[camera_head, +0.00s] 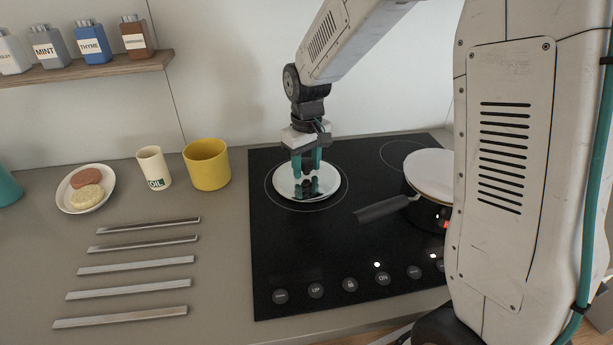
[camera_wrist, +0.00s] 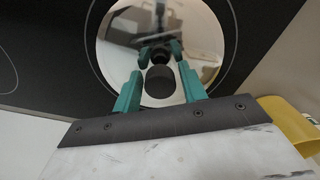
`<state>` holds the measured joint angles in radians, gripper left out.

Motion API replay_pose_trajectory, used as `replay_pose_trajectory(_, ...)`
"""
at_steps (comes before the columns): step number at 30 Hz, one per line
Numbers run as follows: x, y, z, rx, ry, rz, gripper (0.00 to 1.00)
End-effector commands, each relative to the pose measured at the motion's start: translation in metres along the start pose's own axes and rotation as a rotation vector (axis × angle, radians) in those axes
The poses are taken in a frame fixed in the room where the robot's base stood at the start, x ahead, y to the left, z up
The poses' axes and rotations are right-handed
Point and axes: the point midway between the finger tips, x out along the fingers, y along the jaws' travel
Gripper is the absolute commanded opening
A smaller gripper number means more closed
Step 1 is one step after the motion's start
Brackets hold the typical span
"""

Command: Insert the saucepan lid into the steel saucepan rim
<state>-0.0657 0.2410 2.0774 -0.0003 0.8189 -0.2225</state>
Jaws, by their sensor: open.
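The saucepan lid (camera_head: 285,183) is a shiny, mirror-like round disc lying flat on the left burner of the black cooktop. In the wrist view the lid (camera_wrist: 115,50) fills the upper middle, with a dark round knob (camera_wrist: 160,80) at its centre. My gripper (camera_head: 307,172) points straight down over the lid. Its green fingers are open, and in the wrist view my gripper (camera_wrist: 158,74) has one finger on each side of the knob. Contact cannot be told. The saucepan (camera_head: 430,172) stands to the right, dark-sided with a pale round top, partly hidden behind my arm.
The saucepan's dark handle (camera_head: 388,209) points left toward the lid. The cooktop (camera_head: 330,250) is clear in front. A yellow mug (camera_head: 207,165), an oil cup (camera_head: 153,168), a plate (camera_head: 68,203) and several metal bars (camera_head: 135,265) lie left. A spice shelf (camera_head: 90,68) hangs above.

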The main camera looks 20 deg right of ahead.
Motion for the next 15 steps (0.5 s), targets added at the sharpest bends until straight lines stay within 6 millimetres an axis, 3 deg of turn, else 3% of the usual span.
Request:
replay_pose_trajectory(1, 0.0035, -0.0007, 0.0017, 0.000, -0.007, -0.002, 0.36)
replay_pose_trajectory(3, 0.0038, -0.0008, 0.0019, 0.000, -0.007, -0.002, 0.20)
replay_pose_trajectory(4, 0.0040, -0.0008, 0.0020, 0.000, -0.008, -0.002, 0.18)
replay_pose_trajectory(14, 0.0047, -0.0009, 0.0037, 0.000, -0.013, -0.003, 0.13)
replay_pose_trajectory(15, 0.0030, -0.0009, 0.0037, 0.000, -0.014, -0.003, 0.09)
